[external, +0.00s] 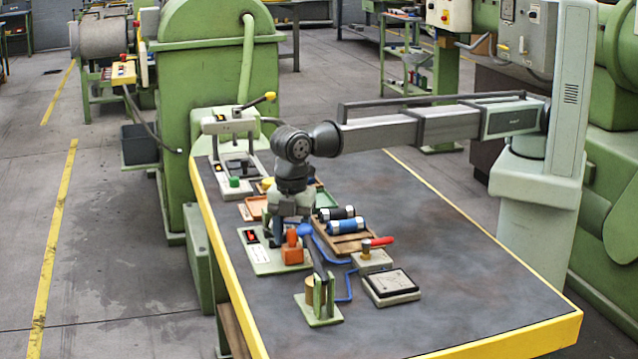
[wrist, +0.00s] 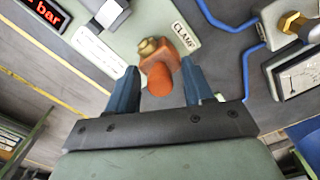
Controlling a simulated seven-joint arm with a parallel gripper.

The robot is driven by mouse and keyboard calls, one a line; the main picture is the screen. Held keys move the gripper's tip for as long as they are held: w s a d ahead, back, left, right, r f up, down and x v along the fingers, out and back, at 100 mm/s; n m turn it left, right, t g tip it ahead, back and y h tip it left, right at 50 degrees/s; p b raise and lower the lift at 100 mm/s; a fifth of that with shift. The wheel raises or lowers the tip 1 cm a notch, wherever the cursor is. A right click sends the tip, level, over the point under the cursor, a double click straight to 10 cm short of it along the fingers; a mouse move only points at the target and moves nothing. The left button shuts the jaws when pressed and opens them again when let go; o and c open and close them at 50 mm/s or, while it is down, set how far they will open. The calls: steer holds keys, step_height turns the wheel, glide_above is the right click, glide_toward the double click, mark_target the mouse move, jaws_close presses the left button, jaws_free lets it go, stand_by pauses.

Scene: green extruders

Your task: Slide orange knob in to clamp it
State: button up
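The orange knob (wrist: 160,76) stands out from an orange block with a brass fitting (wrist: 149,46) behind it, beside a CLAMP label (wrist: 183,34) on a pale green plate. In the external view the orange part (external: 292,251) sits at the right of the plate (external: 262,262). My gripper (wrist: 159,66) is open, with its two blue fingers on either side of the knob. A narrow gap seems to show at each side. In the external view my gripper (external: 288,230) points down at the plate, and its fingers partly hide the orange part.
A blue tube (external: 345,280) runs close by on the right. A grey block with a brass fitting and red handle (external: 380,242), a gauge box (external: 390,284) and a wooden tray of rollers (external: 345,240) stand near. The table's (external: 470,290) right side is clear.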

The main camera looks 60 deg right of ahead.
mark_target(291, 230)
steer(key=shift+d+f, duration=0.1)
steer(key=shift+f, duration=0.2)
steer(key=shift+c, duration=0.9)
steer(key=shift+d+f, duration=0.1)
steer(key=shift+w+d, duration=0.85)
steer(key=shift+d, duration=0.15)
steer(key=o, duration=0.3)
steer(key=shift+w+a+r, duration=0.1)
steer(key=shift+a+r, duration=0.1)
steer(key=shift+r, duration=4.3)
